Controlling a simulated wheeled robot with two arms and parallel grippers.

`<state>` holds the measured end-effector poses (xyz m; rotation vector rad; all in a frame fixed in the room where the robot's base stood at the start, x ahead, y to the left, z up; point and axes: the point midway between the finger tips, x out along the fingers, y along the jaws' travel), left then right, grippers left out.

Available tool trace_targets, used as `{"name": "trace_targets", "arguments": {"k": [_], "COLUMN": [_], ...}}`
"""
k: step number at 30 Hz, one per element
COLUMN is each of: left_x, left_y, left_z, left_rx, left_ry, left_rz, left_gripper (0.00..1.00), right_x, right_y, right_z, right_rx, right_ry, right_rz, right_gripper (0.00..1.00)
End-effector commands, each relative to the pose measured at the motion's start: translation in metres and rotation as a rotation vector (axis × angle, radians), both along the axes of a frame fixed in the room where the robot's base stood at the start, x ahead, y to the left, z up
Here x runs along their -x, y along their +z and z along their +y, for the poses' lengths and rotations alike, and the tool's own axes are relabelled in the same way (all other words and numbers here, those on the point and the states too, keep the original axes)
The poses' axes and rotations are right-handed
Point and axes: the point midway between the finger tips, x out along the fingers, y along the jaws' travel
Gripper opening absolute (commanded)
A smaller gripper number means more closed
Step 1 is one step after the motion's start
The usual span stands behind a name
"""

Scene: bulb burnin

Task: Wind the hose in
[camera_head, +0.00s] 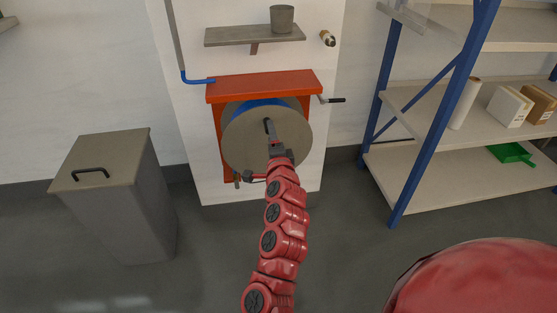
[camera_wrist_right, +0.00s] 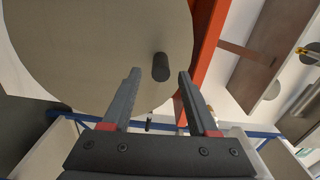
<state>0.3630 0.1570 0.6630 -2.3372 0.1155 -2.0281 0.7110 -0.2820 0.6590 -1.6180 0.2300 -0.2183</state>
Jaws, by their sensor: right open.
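The hose reel is on the white wall panel in the head view, with an orange-red frame (camera_head: 264,86) and a large grey-beige disc (camera_head: 240,140). A strip of blue hose (camera_head: 258,104) shows behind the disc's upper edge. In the wrist view the disc (camera_wrist_right: 95,45) fills the upper left, and a black knob handle (camera_wrist_right: 161,67) stands out from its face. My right gripper (camera_wrist_right: 158,76) is open, its fingers on either side of the knob in the picture; contact cannot be told. In the head view the right gripper (camera_head: 271,134) is in front of the disc. My left gripper is out of view.
A lever with a dark grip (camera_head: 333,100) sticks out right of the frame. A blue pipe (camera_head: 196,81) enters at left. A grey shelf (camera_head: 240,35) holds a pot (camera_head: 282,19). A lidded bin (camera_head: 125,205) stands left, a blue-post rack (camera_head: 440,115) right.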

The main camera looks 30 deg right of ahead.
Motion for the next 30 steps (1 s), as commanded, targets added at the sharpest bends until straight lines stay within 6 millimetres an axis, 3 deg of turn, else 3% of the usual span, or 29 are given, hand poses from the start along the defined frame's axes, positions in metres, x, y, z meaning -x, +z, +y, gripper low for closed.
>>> {"name": "trace_targets", "arguments": {"k": [14,21,30], "left_x": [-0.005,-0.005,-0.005], "left_y": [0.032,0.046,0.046], "left_z": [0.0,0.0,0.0], "left_rx": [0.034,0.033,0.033], "left_ry": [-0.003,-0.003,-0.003], "left_rz": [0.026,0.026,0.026], "left_gripper": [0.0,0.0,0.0], "right_x": [0.105,0.124,0.128], "right_y": [0.003,0.001,0.0], "right_z": [0.031,0.036,0.037], "right_rx": [0.002,0.001,0.001], "right_ry": [0.004,0.002,0.001], "right_rz": [0.006,0.004,0.001], "right_gripper": [0.59,0.59,0.59]}}
